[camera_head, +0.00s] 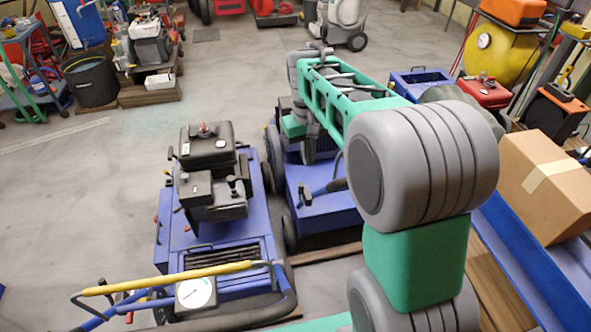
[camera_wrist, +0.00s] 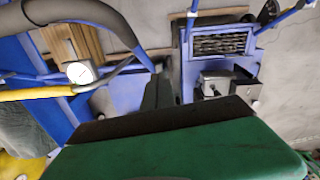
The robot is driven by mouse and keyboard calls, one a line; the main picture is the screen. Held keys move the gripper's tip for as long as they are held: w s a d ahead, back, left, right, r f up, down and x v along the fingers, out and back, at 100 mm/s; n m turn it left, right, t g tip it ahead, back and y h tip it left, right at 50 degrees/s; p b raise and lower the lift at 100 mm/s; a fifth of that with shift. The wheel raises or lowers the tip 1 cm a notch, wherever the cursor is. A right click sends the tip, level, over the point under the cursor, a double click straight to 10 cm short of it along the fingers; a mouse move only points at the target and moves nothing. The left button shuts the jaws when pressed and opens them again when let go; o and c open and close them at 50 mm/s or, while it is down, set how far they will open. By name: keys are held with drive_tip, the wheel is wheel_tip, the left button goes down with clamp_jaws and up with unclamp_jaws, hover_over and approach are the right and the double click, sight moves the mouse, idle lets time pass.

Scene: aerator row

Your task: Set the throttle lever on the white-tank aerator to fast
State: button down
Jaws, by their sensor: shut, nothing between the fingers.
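In the head view a blue aerator (camera_head: 210,245) with a black tank (camera_head: 207,146) stands left of my arm. A second blue aerator (camera_head: 322,207) stands to its right; my arm covers much of its engine, and I cannot make out a white tank or throttle lever there. My gripper (camera_head: 292,127) hangs over that second machine, shut and empty. In the wrist view a blue machine with a grille (camera_wrist: 219,44) and a pale grey engine part (camera_wrist: 220,82) shows beyond my gripper (camera_wrist: 156,92). Whether the gripper touches anything is unclear.
A yellow bar (camera_head: 168,279) and round gauge (camera_head: 196,292) sit at the front of the left aerator. A cardboard box (camera_head: 549,186) lies by a blue beam (camera_head: 535,270) at right. A black bucket (camera_head: 91,80) stands at far left.

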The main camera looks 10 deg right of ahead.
drive_tip(key=p, duration=0.2)
hover_over(301, 191)
drive_tip(key=w, duration=0.3)
wheel_tip(301, 191, down, 2)
drive_tip(key=w+a+f+g, duration=0.2)
drive_tip(key=w+f, duration=0.4)
drive_tip(key=f, duration=0.1)
drive_tip(key=s+d+f+p, duration=0.1)
drive_tip(key=s+f, duration=0.4)
drive_tip(key=f, duration=0.5)
drive_tip(key=shift+s+d+n+p, duration=0.15)
drive_tip(key=shift+d+n+p, duration=0.15)
drive_tip(key=shift+d+n, duration=0.1)
